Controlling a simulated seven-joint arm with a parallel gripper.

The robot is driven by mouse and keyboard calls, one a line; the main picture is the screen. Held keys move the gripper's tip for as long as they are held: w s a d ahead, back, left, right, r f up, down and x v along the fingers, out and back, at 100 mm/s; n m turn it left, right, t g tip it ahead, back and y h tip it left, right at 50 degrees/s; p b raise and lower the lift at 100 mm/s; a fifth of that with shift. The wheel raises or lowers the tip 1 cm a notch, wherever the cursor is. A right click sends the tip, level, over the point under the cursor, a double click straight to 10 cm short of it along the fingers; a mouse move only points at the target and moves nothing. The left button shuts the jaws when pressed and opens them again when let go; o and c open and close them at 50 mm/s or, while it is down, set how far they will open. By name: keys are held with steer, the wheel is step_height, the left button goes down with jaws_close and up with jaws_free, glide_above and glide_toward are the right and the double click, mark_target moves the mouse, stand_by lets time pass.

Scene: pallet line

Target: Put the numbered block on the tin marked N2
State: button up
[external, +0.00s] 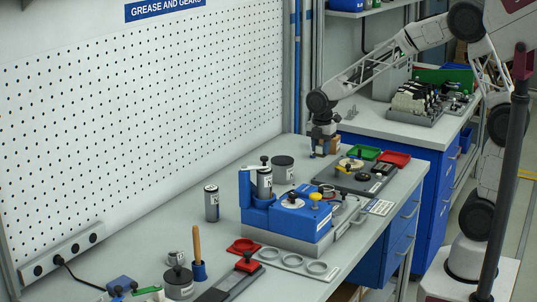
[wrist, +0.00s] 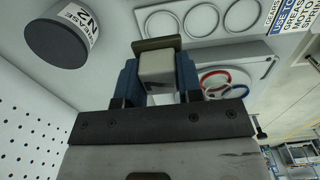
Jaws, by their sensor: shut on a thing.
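My gripper (wrist: 160,80) is shut on a pale grey-beige block (wrist: 157,68), held between its two blue fingers in the wrist view. A flat dark olive-brown piece shows at the block's far end. No number on the block can be read. In the external view my gripper (external: 325,149) is low over the back of the bench. A dark grey round tin (wrist: 55,42) with a white grease label, apparently marked N2, is at the upper left in the wrist view, apart from the block. A grey tin (external: 283,169) stands left of my gripper in the external view.
A blue fixture (external: 287,220) stands in front of the grey tin. A dark board (external: 361,184) with small parts, a green tray (external: 364,152) and a red tray (external: 394,159) lie to the right. A pegboard (external: 150,110) closes off the back.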

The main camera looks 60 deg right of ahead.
steer(key=shift+w, duration=0.15)
glide_above(282, 160)
steer(key=shift+d+f, duration=0.2)
steer(key=shift+f, duration=0.5)
stand_by(0.3)
steer(key=shift+f, duration=1.8)
steer(key=o, duration=0.9)
steer(key=shift+f, duration=0.1)
steer(key=shift+o, duration=0.2)
step_height(282, 160, up, 12)
